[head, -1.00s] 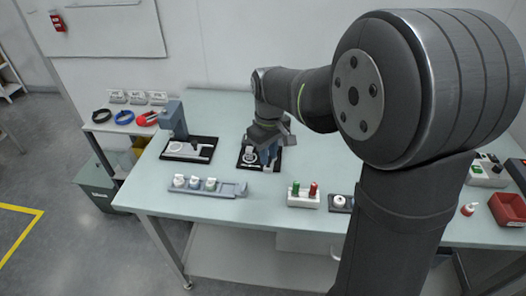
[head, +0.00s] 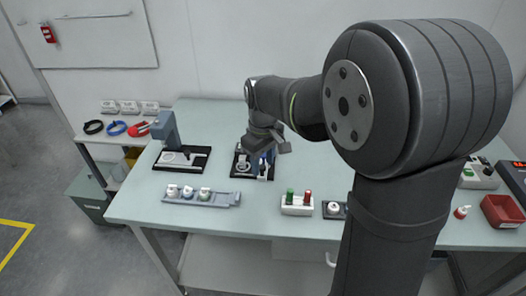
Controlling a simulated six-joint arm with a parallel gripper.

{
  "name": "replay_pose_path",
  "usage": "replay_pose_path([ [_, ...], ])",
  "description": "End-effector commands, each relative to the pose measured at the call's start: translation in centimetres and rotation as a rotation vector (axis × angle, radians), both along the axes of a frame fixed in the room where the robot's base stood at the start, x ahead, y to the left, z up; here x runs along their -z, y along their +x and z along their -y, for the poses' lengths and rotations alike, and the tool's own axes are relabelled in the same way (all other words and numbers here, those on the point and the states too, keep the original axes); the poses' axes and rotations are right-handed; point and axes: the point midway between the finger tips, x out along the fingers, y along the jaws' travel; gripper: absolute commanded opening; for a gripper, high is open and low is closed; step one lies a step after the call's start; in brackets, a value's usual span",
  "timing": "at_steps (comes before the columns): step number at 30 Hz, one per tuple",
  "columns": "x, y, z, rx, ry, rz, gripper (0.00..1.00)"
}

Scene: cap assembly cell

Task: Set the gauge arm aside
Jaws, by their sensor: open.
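My gripper (head: 267,150) is open above a black fixture plate (head: 239,175) near the middle of the bench. A pale ring (head: 243,166) lies on the left of this plate. A small upright part with blue and white on it (head: 263,169) shows on the plate's right side, just below my gripper. It may be the gauge arm, but it is too small and too covered to be sure. I cannot tell whether my fingers touch it. The fingertips are partly hidden by the wrist.
A grey-blue stand (head: 166,131) on a black base is left of the fixture. In front are a grey rack (head: 225,199) with several white caps and a white block (head: 297,209) with green and red pegs. A red bin (head: 503,211) is far right. Bench between stand and fixture is clear.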

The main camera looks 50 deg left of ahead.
Motion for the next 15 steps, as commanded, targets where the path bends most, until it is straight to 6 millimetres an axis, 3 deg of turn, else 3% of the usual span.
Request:
replay_pose_path([
  [5,-2.1,0.0,-0.1,0.0,0.004,0.001,0.41],
  [15,-10.3,0.0,-0.1,0.0,0.005,0.002,0.41],
])
